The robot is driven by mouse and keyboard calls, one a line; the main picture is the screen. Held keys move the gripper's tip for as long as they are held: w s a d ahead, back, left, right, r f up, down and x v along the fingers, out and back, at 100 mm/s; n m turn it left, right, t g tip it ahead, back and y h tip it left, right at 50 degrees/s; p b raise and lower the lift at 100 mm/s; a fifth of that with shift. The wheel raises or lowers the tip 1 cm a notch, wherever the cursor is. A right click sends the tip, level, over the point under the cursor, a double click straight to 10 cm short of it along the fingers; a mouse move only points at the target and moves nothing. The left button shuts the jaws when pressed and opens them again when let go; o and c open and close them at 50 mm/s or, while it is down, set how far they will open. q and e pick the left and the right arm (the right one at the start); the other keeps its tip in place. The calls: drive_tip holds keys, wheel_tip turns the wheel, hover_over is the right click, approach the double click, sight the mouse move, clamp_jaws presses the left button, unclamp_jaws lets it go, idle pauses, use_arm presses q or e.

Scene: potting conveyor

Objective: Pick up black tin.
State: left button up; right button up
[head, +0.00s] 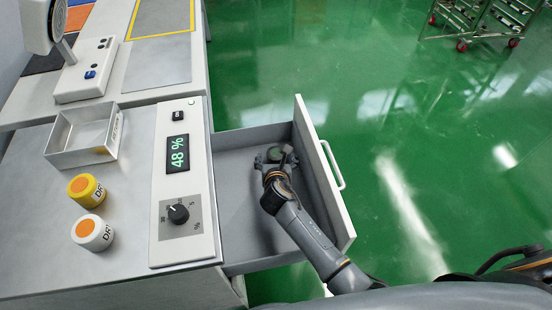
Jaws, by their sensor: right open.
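A small dark round thing (278,154), seemingly the black tin, is in the open drawer (236,160), near its far end. My right gripper (275,157) reaches down into the drawer at this thing, its fingers spread to either side of it. The gripper is open. The fingers and wrist hide part of the thing, and I cannot tell whether they touch it. My left gripper is not in view.
The drawer's white front panel (322,170) stands just right of my right arm. Green floor lies beyond the drawer.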

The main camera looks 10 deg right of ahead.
drive_tip(key=shift+x, duration=0.85)
drive_tip(key=shift+c, duration=0.4)
drive_tip(key=c, duration=1.2)
